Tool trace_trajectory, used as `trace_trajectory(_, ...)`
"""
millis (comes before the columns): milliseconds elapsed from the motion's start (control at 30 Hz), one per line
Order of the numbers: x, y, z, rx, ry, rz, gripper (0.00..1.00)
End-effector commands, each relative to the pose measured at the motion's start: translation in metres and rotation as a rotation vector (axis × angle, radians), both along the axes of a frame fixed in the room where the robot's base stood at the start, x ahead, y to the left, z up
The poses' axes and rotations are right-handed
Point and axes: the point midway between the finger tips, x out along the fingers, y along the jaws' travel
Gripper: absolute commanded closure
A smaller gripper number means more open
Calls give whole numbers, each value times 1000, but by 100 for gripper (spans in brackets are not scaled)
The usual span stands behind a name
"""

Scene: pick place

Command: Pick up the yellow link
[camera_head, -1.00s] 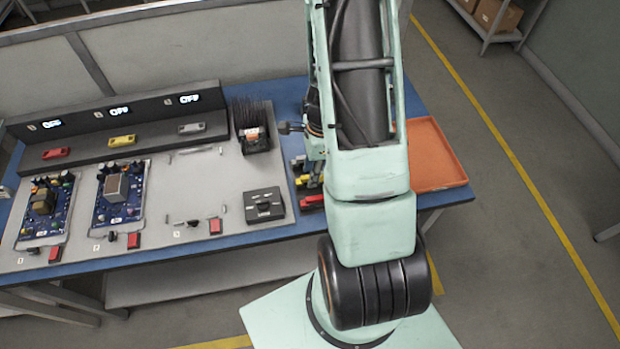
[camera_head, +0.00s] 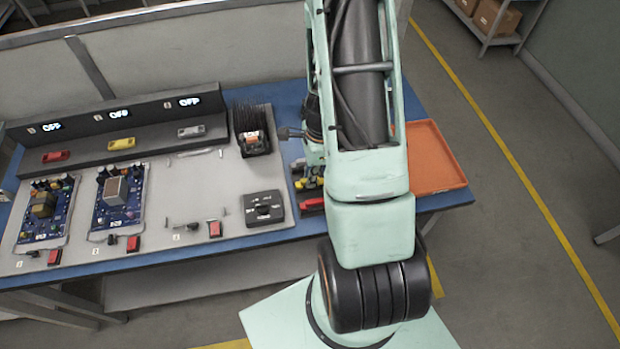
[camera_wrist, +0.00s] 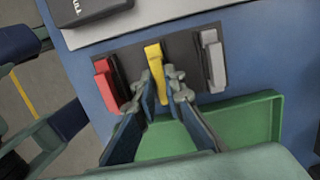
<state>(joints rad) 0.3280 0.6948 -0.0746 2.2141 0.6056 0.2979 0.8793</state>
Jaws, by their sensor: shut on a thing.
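The yellow link (camera_wrist: 155,64) is in the middle of a dark holder (camera_wrist: 132,66) in the wrist view, between a red link (camera_wrist: 104,80) and a grey link (camera_wrist: 213,62). My gripper (camera_wrist: 163,90) is shut on the yellow link, with one finger on each side of its near part. The link still appears to be at the holder; I cannot tell whether it is raised. In the head view my arm hides most of the gripper and holder, while the red link (camera_head: 312,204) shows beside the arm.
A green tray (camera_wrist: 255,122) lies close by in the wrist view. An orange tray (camera_head: 436,160) is right of my arm. A black switch box (camera_head: 264,208), circuit boards (camera_head: 120,196) and a dark console (camera_head: 85,154) with small coloured pieces occupy the left.

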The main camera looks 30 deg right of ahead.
Motion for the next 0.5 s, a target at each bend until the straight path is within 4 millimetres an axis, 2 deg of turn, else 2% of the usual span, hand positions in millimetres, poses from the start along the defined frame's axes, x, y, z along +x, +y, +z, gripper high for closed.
trace_trajectory(167, 1, -1, 9, -3, -2, 1, 100)
trace_trajectory(367, 1, 1, 36, -2, -5, 2, 100)
trace_trajectory(500, -6, 23, 60, -1, -5, 8, 100)
